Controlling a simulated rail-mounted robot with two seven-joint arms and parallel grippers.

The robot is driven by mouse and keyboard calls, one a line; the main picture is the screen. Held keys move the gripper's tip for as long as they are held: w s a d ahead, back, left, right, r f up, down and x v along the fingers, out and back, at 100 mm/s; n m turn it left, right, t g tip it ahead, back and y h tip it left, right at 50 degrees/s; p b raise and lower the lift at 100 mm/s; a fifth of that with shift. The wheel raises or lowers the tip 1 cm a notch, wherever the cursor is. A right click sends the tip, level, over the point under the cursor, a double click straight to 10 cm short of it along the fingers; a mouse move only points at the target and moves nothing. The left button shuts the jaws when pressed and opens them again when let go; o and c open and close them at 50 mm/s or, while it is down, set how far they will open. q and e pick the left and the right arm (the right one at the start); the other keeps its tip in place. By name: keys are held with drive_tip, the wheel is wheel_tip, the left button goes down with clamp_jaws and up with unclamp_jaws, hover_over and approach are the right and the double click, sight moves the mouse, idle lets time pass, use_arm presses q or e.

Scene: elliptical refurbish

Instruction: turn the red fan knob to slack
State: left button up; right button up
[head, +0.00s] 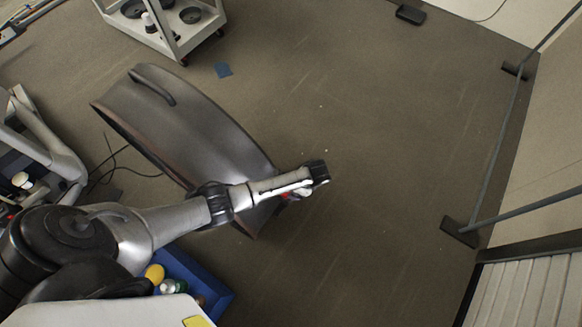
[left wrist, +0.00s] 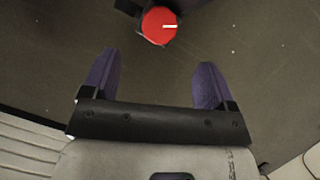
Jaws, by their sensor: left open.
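The red fan knob (left wrist: 159,26) is a round red disc with a white mark. In the left wrist view it is at the top centre, and its mark points to the right. My left gripper (left wrist: 159,60) is open and empty, with two purple fingers apart. The knob lies beyond the fingertips, roughly in line with the gap between them, and is not between the fingers. In the head view a small bit of red (head: 284,196) shows under my left wrist at the near end of the grey elliptical body (head: 185,120); the arm covers much of that end. My right gripper is not in view.
A white wheeled cart (head: 175,45) stands at the top left. A blue bin (head: 218,303) with small items is below my left arm. A black cable lies left of the elliptical body. A metal frame (head: 492,150) stands at the right. The floor between is clear.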

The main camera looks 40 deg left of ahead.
use_arm(q)
drive_tip(key=shift+p+v, duration=0.45)
drive_tip(key=shift+v, duration=2)
